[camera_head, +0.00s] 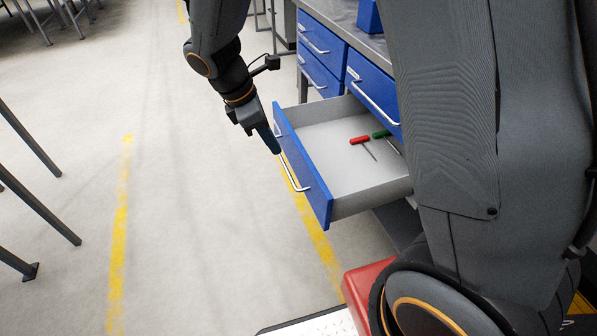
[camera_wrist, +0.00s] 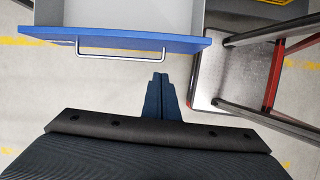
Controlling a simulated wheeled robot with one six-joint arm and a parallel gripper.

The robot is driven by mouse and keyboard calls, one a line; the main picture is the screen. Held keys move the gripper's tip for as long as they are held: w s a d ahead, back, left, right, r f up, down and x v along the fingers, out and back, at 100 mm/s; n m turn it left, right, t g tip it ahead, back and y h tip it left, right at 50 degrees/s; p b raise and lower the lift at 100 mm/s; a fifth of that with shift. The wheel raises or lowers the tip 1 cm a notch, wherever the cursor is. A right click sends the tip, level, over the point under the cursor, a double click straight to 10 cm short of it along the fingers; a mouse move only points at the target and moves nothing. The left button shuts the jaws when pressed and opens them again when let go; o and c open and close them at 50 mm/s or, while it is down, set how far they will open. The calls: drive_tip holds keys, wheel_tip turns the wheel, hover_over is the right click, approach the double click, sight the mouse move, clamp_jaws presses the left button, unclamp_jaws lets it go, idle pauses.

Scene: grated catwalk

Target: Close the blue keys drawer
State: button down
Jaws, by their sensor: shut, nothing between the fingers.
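The blue-fronted drawer (camera_head: 301,163) stands pulled out from the workbench, with a pale grey inside and a silver bar handle on its front. A red-handled tool (camera_head: 360,140) and a green-handled tool (camera_head: 381,134) lie in it. My gripper (camera_head: 276,149) is shut and empty in front of the drawer face, close to the handle's far end in the head view. In the wrist view the closed fingertips (camera_wrist: 160,76) are just below the blue front (camera_wrist: 130,39), near the right end of the handle (camera_wrist: 120,57). I cannot tell whether they touch. No label is readable.
Shut blue drawers (camera_head: 373,92) sit above and beside the open one under the grey bench top. Dark table legs (camera_head: 35,205) stand at the left. The floor between is clear, with yellow lines (camera_head: 120,230). A red-and-grey frame (camera_wrist: 273,75) stands at the right in the wrist view.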

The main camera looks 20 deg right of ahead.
drive_tip(key=w+d+f+b, duration=0.1)
drive_tip(key=d+f, duration=0.6)
drive_tip(key=f, duration=0.3)
drive_tip(key=shift+w+n, duration=0.15)
drive_tip(key=shift+n, duration=0.15)
drive_tip(key=shift+d, duration=0.1)
